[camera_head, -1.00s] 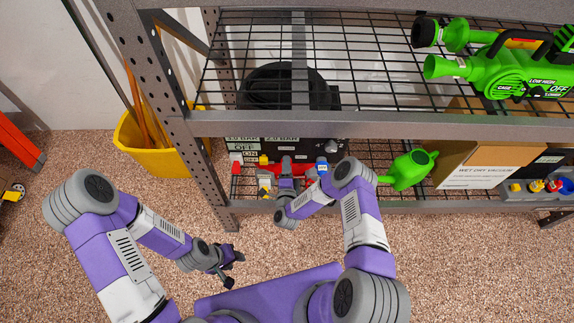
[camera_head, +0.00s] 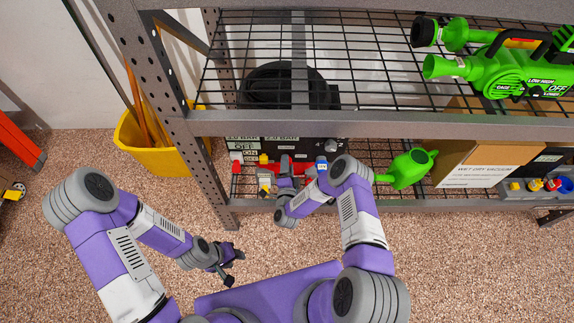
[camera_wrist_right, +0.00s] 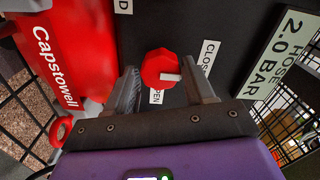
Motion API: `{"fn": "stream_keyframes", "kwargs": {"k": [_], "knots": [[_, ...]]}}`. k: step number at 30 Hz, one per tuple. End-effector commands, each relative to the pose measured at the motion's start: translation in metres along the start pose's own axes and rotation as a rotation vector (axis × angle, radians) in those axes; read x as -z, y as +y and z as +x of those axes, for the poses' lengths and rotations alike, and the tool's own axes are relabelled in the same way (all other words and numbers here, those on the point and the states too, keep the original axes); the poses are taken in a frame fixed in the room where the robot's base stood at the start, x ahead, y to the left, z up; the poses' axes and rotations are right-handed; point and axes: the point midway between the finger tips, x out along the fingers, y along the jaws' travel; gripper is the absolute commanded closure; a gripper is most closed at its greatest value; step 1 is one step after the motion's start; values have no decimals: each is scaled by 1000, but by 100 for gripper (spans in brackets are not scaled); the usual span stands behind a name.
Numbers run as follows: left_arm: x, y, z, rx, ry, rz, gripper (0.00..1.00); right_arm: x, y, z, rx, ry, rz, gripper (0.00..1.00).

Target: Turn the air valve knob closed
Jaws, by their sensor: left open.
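The air valve knob (camera_wrist_right: 156,67) is red with a white pointer and sits on a dark panel in the right wrist view. Its pointer aims right, between a partly covered CLOSE label (camera_wrist_right: 208,55) and a partly covered OPEN label (camera_wrist_right: 155,96). My right gripper (camera_wrist_right: 163,78) is open, with one finger on each side of the knob; I cannot tell whether they touch it. In the head view my right gripper (camera_head: 286,170) reaches under the lower shelf bar, where the knob is not clear. My left gripper (camera_head: 236,268) is open and empty over the floor.
A red Capstowell part (camera_wrist_right: 62,55) is close beside my right gripper. The steel shelf (camera_head: 330,124) hangs above it. A green watering can (camera_head: 410,170) and a cardboard box (camera_head: 470,160) stand to the right. A yellow bucket (camera_head: 160,155) stands left.

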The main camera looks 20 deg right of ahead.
Motion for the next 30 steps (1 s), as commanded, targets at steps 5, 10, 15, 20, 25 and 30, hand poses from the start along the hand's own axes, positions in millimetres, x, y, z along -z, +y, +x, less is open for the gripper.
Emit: {"fn": "stream_keyframes", "kwargs": {"k": [5,10,15,20,25,30], "knots": [[0,0,0,0,0,0,57,0,0,0,1,0,2,31],[0,0,0,0,0,0,57,0,-1,0,2,0,3,31],[0,2,-5,0,0,0,57,-1,-1,-13,-1,-2,3,31],[-1,5,-13,0,0,0,57,-1,-2,-41,-3,-4,3,31],[-1,7,-18,0,0,0,57,0,-1,-66,-2,-2,2,31],[-1,7,-20,0,0,0,57,0,-1,-75,0,0,2,31]]}}
